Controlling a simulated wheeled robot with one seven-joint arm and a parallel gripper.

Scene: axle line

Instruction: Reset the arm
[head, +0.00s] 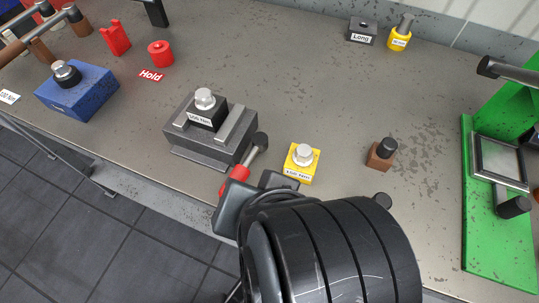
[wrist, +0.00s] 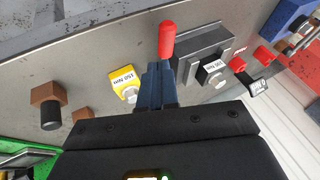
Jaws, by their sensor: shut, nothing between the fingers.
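My gripper (wrist: 157,72) is shut with nothing between its fingers. It is above the bench near the front edge, partly hidden behind my black arm in the head view. A tool with a red handle (head: 236,180), grey shaft and black head lies by the grey fixture (head: 185,152). In the wrist view its red part (wrist: 167,38) shows just past the fingertips; I cannot tell whether they touch. The fixture holds a dark labelled block with a silver bolt (head: 205,98). A yellow block with a silver bolt (head: 301,165) stands right of the fixture.
A brown block with a dark knob (head: 380,157) and a green stand (head: 485,230) are at the right. A blue block (head: 80,95) and red parts (head: 160,53) are at the left. Small labelled blocks (head: 361,32) stand at the back. The bench middle is clear.

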